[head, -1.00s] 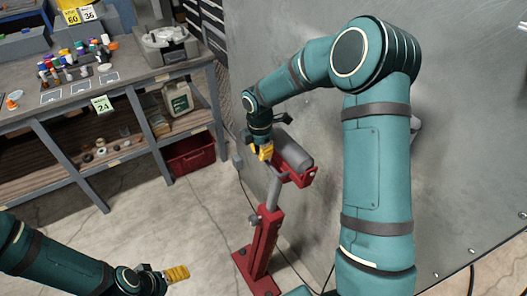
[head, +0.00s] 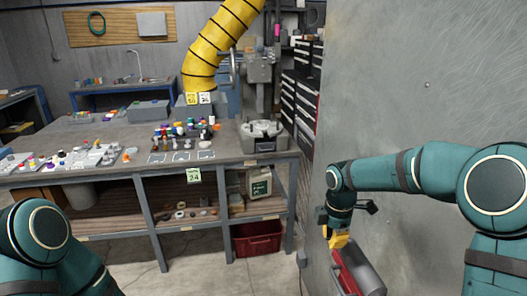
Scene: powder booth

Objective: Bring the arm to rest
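My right arm comes in from the right edge, along the large grey metal panel (head: 415,95). Its gripper (head: 338,241) has yellow fingers and points down, at the upper end of a grey cylinder (head: 362,272) in a red cradle (head: 342,274). I cannot tell whether the fingers touch the cylinder or the cradle, or how far apart they are. The lower part of the cylinder and cradle is cut off by the bottom edge. Of my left arm only teal links show at the lower left; its gripper is out of view.
A workbench (head: 120,177) stands at the left, with small coloured bottles (head: 185,128) and a grey case (head: 264,137) on it. A red crate (head: 257,238) sits under it. A yellow duct (head: 215,45) hangs behind. Floor shows between bench and panel.

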